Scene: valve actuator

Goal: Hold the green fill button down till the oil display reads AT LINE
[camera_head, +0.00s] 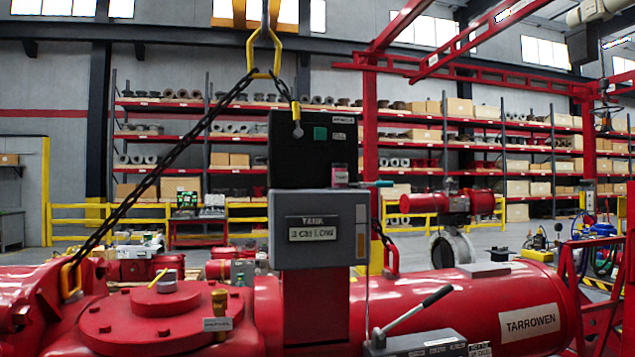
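Nothing covers the button. Below the black box is a grey box (280,225). Its oil display (324,234) appears to read "3 CM LOW", though the small print is blurred. Both boxes are mounted on a red upright above the large red actuator (420,300). Neither of my grippers shows in the head view.
A lifting chain (160,170) slants down on the left to the actuator, and a short chain hangs by the black box's top. A small pink-and-dark container (340,176) stands on the grey box. A black-handled lever (430,302) sticks up at the front right.

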